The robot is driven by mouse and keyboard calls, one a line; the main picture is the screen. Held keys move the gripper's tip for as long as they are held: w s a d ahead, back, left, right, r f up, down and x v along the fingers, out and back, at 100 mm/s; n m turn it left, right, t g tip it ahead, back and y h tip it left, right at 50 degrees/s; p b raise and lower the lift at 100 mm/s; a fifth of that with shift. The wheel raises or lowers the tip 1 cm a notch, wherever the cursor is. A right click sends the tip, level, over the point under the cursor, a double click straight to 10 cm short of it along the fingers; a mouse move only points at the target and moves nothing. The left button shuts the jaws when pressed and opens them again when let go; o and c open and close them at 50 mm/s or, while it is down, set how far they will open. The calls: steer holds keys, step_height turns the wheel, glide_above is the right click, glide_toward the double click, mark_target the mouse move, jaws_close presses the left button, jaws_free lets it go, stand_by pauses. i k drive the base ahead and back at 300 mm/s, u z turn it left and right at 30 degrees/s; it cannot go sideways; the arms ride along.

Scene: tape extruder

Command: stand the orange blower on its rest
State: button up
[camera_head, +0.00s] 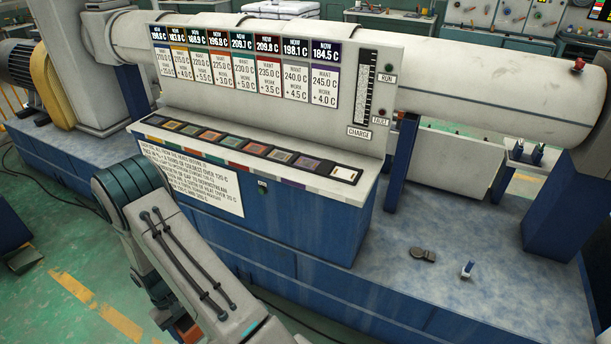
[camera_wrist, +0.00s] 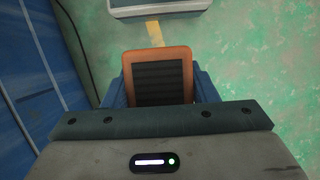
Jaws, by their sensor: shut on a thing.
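The orange blower (camera_wrist: 160,77) shows in the wrist view as an orange frame around a dark slatted face. My gripper (camera_wrist: 163,88) is shut on it, with a blue finger showing on each side. The rest of the blower's body is hidden behind the gripper's dark bar. I cannot make out the blower's rest for certain in either view.
A grey-edged object (camera_wrist: 158,9) lies beyond the blower over green floor (camera_wrist: 265,60). A blue panelled side (camera_wrist: 35,100) stands at left in the wrist view. The extruder's console (camera_head: 270,125) and blue base (camera_head: 480,270) fill the head view's middle and right.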

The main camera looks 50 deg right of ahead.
mark_target(344, 174)
steer(key=z, duration=1)
